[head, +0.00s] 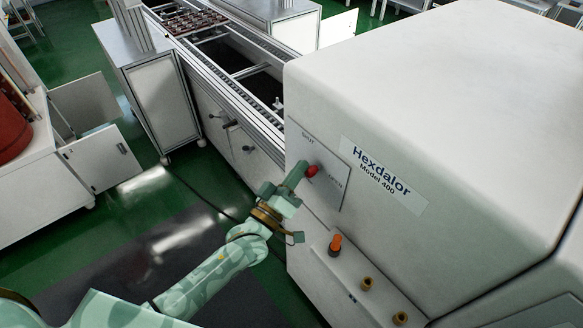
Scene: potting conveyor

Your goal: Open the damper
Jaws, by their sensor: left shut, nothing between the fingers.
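The damper plate (325,188) is a grey panel on the side of the white Hexdalor Model 400 machine (400,110). It reads SHUT at its upper left and OPEN at its lower right. A red knob (313,171) shows between the two words; the rest of its lever is hidden or too small to make out. My left gripper (301,167) is shut and empty. Its fingertips are just left of the red knob, seemingly beside it; I cannot tell whether they touch. My right gripper is out of view.
Below the plate, an orange-topped knob (335,243) and two brass-coloured fittings (367,284) stick out from a ledge. A conveyor (235,75) with a tray of pots (194,21) runs behind. Open green floor (150,205) lies to the left.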

